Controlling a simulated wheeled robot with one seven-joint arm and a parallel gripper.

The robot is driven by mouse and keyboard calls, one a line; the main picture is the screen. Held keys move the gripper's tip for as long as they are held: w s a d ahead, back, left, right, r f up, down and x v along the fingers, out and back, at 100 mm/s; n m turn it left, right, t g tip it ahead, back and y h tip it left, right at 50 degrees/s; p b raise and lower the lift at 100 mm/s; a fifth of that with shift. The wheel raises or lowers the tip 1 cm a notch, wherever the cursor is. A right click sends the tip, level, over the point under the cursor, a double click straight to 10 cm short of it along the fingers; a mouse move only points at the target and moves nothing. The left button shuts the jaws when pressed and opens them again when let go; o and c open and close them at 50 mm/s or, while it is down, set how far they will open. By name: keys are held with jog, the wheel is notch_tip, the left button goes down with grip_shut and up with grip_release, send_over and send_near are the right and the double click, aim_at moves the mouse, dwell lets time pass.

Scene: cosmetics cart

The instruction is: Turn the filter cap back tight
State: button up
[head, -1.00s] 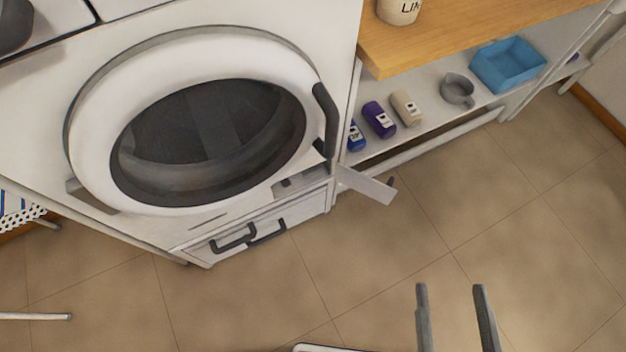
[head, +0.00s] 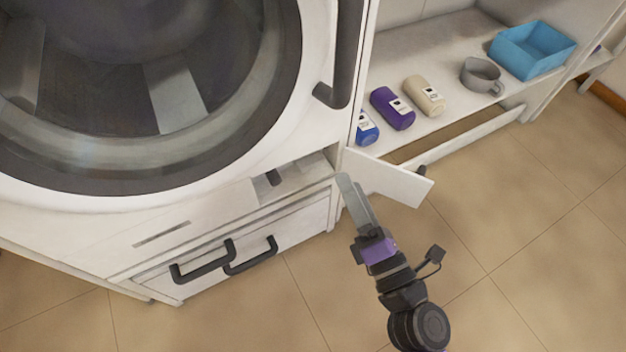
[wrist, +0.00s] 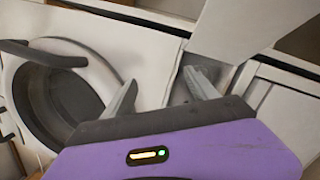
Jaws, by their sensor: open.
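The filter cap (head: 273,177) is a small dark grey knob in the low recess at the bottom right of the washer (head: 160,205). Only part of it shows, and I cannot tell how far it is screwed in. The white flap (head: 390,182) of the recess stands open to the right. My gripper (head: 349,186) is open and empty, in front of the flap and to the right of the cap, apart from the cap. In the wrist view my gripper (wrist: 160,79) points at the washer front, with the recess at the right finger.
A drawer with dark handles (head: 204,263) lies below the recess. The shelf at right holds a blue bottle (head: 366,128), a purple bottle (head: 392,108), a beige bottle (head: 424,95), a grey cup (head: 481,75) and a blue bin (head: 533,49). The tiled floor in front is clear.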

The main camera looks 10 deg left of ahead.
aim_at(313, 166)
jog(key=w+a+f+n+g, duration=0.35)
jog(key=f+n, duration=0.55)
jog(key=n, duration=0.4)
jog(key=shift+n+t+y, duration=0.3)
jog(key=shift+t, duration=0.15)
jog(key=shift+b+x, duration=0.85)
jog(key=shift+x, duration=3.5)
jog(key=shift+r, duration=0.25)
jog(key=shift+c, duration=0.2)
jog(key=c, duration=1.1)
